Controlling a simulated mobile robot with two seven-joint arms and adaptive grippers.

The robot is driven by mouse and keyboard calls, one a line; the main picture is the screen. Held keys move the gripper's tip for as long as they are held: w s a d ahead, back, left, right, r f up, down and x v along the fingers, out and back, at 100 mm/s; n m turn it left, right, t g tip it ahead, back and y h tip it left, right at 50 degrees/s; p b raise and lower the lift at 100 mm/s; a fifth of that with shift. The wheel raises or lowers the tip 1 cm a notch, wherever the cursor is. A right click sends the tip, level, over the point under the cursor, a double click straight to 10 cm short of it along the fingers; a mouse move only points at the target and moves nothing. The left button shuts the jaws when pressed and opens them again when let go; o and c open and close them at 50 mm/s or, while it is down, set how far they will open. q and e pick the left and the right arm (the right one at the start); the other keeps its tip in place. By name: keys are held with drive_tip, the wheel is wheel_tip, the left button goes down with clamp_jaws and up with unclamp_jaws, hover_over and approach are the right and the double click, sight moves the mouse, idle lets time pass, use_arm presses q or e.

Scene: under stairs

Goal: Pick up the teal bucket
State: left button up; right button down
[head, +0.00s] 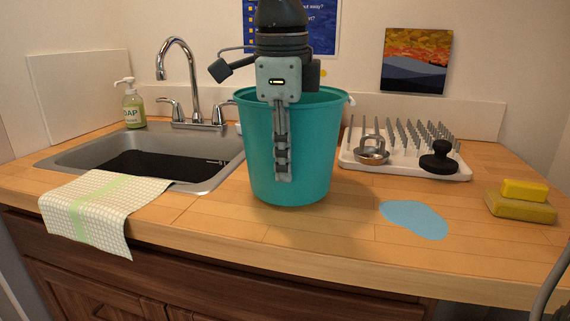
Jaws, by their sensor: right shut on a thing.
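The teal bucket (318,150) stands upright in the middle of the wooden counter, right of the sink. I cannot tell whether its base touches the counter or hangs just above it. My right gripper (282,165) comes down from above at the bucket's near wall. One finger lies along the outside of that wall, pointing down; the other is hidden, and the gripper is shut on the bucket. My left gripper is not in view.
A sink (160,160) with a faucet (180,75), soap bottle (132,105) and cloth (95,208) lies left. A drying rack (400,168) stands behind right. A blue puddle-like patch (414,220) and sponges (522,203) lie right. The counter's front middle is clear.

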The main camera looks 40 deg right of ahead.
sight(315, 119)
drive_tip(key=shift+r, duration=4.45)
drive_tip(key=c, duration=2.3)
unclamp_jaws()
clamp_jaws()
